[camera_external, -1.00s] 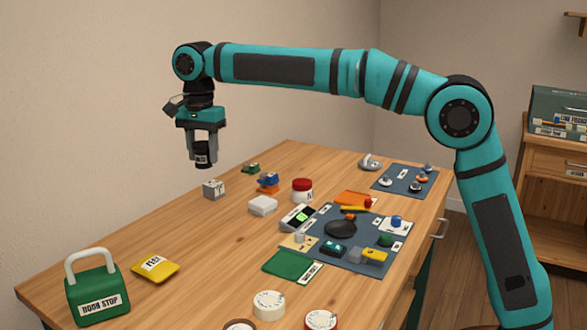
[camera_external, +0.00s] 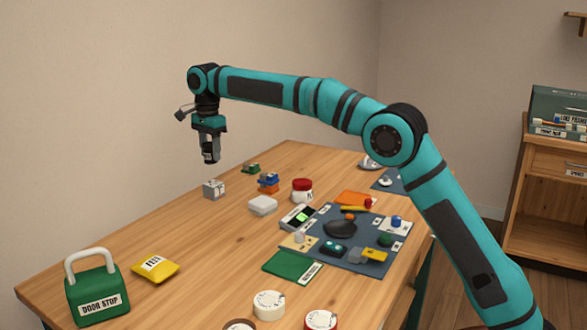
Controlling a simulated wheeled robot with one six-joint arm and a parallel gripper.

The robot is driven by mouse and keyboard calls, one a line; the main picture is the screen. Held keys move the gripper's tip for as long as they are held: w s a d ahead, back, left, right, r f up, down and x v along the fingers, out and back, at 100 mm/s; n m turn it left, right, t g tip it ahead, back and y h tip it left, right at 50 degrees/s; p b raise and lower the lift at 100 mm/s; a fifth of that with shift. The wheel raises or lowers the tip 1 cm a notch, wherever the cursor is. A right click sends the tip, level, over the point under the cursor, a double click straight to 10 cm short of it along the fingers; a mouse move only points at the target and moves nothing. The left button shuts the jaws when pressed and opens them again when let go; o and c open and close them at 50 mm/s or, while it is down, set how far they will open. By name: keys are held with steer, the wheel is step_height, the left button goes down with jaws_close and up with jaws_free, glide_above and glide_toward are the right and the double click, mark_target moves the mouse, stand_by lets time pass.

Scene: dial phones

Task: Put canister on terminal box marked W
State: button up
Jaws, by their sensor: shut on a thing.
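My gripper (camera_external: 210,158) is shut on a small black canister (camera_external: 209,153) with a pale label. It holds the canister in the air, above the back left part of the table. A small grey box (camera_external: 214,190) with a dark mark stands on the table below it, apart from the canister. The mark is too small to read, so I cannot tell if this is the terminal box marked W. A white box (camera_external: 263,206) lies to the right of it, with no readable letter.
A blue and orange block stack (camera_external: 268,183) and a red-lidded jar (camera_external: 302,190) stand nearby. A dark mat (camera_external: 325,258) with several small parts lies to the right. A yellow packet (camera_external: 155,266) and a green door stop (camera_external: 95,293) are at front left.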

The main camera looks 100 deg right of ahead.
mark_target(210, 144)
steer(key=shift+f, duration=3.3)
steer(key=shift+f, duration=0.1)
steer(key=o, duration=1)
steer(key=shift+c, duration=0.2)
step_height(210, 144, up, 12)
steer(key=shift+r, duration=0.15)
steer(key=shift+a, duration=0.1)
